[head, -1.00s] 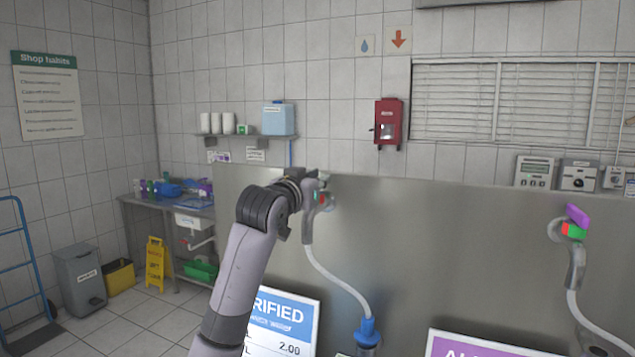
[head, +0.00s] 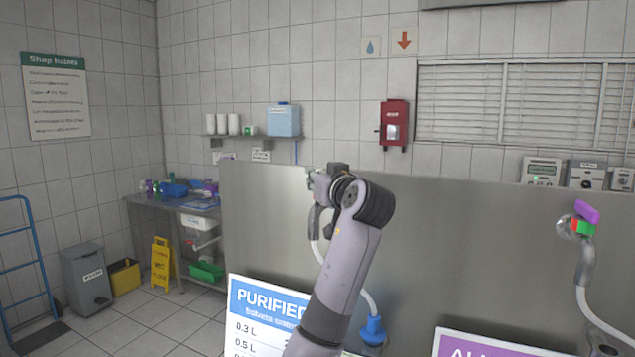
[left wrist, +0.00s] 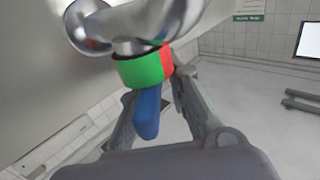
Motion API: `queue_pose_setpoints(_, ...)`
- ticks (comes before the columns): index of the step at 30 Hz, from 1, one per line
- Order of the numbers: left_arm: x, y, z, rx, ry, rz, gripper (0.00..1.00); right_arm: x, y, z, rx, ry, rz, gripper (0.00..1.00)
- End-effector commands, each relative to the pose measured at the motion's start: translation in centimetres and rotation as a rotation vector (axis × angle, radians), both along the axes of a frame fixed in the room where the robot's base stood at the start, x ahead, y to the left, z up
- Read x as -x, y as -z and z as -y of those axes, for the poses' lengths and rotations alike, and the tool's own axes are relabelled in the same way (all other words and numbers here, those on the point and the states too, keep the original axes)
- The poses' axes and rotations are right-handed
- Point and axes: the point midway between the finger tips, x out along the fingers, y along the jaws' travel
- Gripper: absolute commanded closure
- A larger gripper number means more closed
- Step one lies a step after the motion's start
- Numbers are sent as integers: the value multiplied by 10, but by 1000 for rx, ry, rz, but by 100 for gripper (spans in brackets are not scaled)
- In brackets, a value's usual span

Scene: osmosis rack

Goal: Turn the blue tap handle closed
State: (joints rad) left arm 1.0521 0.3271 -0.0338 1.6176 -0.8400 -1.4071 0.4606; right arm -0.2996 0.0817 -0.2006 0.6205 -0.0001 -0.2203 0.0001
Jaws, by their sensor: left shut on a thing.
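The blue tap handle (left wrist: 148,112) shows in the left wrist view, hanging below a green and red collar (left wrist: 142,68) on a shiny metal tap (left wrist: 125,28). My left gripper (left wrist: 153,92) is shut on the handle, one finger on each side of it. In the head view my left gripper (head: 318,185) is at the tap near the top of the steel panel, and my arm hides the handle and collar there. The grey spout (head: 313,222) shows below the gripper. My right gripper is not in view.
A second tap with a purple handle (head: 587,211) stands at the right of the steel panel (head: 460,260). A white hose (head: 368,300) runs down behind my arm to a blue cap (head: 372,331). A blue-headed sign (head: 262,300) stands low in front.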

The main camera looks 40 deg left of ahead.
Motion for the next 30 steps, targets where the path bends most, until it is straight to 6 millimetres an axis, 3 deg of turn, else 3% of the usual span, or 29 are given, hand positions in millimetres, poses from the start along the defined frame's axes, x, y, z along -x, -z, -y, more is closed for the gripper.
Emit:
queue_pose_setpoints(8, 1, 1, 1, 1, -254, -3, 100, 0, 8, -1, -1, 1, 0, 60)
queue_pose_setpoints(18, 7, -4, 0, -2, -554, -2, 100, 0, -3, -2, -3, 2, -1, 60)
queue_pose_setpoints(30, 12, -4, -1, -3, -735, 2, 100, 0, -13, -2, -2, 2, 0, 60)
